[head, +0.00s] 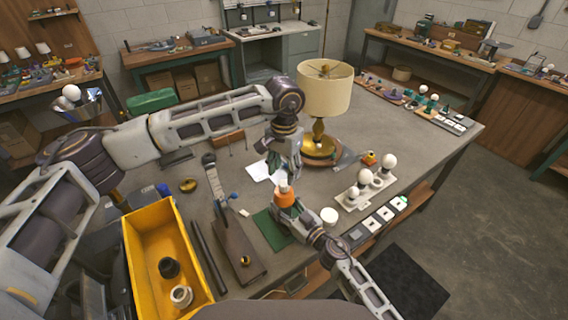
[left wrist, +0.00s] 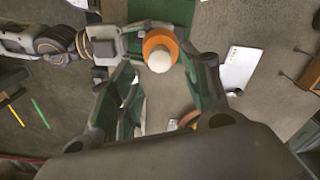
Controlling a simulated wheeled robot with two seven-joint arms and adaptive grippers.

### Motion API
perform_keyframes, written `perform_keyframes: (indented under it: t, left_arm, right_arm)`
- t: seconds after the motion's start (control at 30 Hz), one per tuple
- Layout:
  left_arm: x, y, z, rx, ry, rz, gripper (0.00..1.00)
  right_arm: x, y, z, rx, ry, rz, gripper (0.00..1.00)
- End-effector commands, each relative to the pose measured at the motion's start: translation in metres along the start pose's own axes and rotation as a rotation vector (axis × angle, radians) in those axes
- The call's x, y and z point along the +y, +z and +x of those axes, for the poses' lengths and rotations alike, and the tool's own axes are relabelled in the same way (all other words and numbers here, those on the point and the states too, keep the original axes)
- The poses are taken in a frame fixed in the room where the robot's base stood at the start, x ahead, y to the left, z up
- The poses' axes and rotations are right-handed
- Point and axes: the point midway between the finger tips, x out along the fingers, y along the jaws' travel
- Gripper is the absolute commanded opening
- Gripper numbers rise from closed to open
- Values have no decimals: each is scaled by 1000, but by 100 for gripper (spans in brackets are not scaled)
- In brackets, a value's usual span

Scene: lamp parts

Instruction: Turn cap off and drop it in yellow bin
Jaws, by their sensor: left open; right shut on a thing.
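An orange container (head: 285,198) with a white cap (head: 283,187) on top is held upright by my right gripper (head: 290,206), which is shut on it. In the left wrist view, the rounded white cap (left wrist: 160,61) shows inside the orange rim (left wrist: 161,43). My left gripper (head: 280,170) is open and points down, just above the cap. In the left wrist view, its fingers are spread and the cap lies toward their far end, apparently untouched. The yellow bin (head: 152,232) stands at the lower left. A black piece (head: 169,267) and a pale ring-like piece (head: 181,296) lie in it.
A lamp with a cream shade (head: 324,92) stands behind my grippers. White bulbs on a holder (head: 372,187) and a white cylinder (head: 329,215) are to the right. A brown box-like piece (head: 238,250) and dark rods (head: 208,255) lie between the bin and my right gripper.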

Motion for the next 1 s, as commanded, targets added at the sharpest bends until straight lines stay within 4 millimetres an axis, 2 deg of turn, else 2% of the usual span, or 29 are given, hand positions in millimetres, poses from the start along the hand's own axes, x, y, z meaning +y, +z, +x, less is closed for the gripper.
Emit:
perform_keyframes:
  t: [0.3,0.5,0.9,1.0]
  left_arm:
    - [0,0,37,-1,1,-1,47]
    - [0,0,51,-1,0,-1,47]
    - [0,0,56,0,0,0,47]
    - [0,0,55,0,0,0,36]
  right_arm:
    - [1,0,0,0,1,0,0]
    - [1,0,0,0,1,0,0]
    - [1,0,0,0,1,0,0]
    - [1,0,0,0,1,0,0]
